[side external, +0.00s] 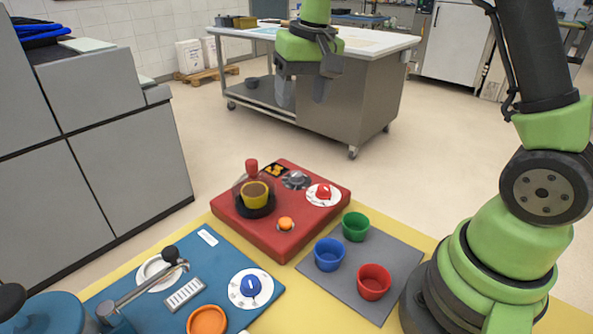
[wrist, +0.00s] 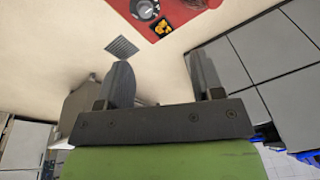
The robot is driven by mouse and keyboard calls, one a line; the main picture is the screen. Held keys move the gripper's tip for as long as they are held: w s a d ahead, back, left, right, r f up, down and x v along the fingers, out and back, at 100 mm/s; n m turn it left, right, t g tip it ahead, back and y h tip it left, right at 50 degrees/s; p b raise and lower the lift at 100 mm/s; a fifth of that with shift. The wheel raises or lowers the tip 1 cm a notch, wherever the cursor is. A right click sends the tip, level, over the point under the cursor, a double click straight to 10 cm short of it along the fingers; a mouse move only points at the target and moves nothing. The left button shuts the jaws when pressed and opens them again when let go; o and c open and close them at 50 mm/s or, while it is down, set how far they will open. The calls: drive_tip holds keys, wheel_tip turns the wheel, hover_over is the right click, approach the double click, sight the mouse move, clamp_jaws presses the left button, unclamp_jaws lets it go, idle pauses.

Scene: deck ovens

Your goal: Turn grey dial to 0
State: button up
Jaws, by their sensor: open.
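The grey dial (side external: 296,180) sits near the back edge of the red panel (side external: 245,222), between a yellow-and-black label and the red dial. In the wrist view the grey dial (wrist: 145,8) shows at the top edge, partly cut off, on the red panel (wrist: 197,22). Its scale is too small to read, so I cannot tell its setting. My gripper (side external: 304,92) is open and empty, high above and behind the panel, apart from the dial. In the wrist view its two fingers (wrist: 163,78) stand apart with nothing between them.
The red panel also carries the red dial (side external: 324,193), an orange button (side external: 286,224) and a clear-covered yellow button (side external: 256,195). Blue (side external: 329,255), green (side external: 355,227) and red (side external: 374,282) cups stand on a grey mat. A blue panel (side external: 215,262) with a lever lies left.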

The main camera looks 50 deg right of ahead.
drive_tip(key=g, duration=0.2)
hover_over(296, 173)
wheel_tip(296, 173, down, 10)
wheel_tip(296, 173, down, 10)
drive_tip(key=c, duration=0.9)
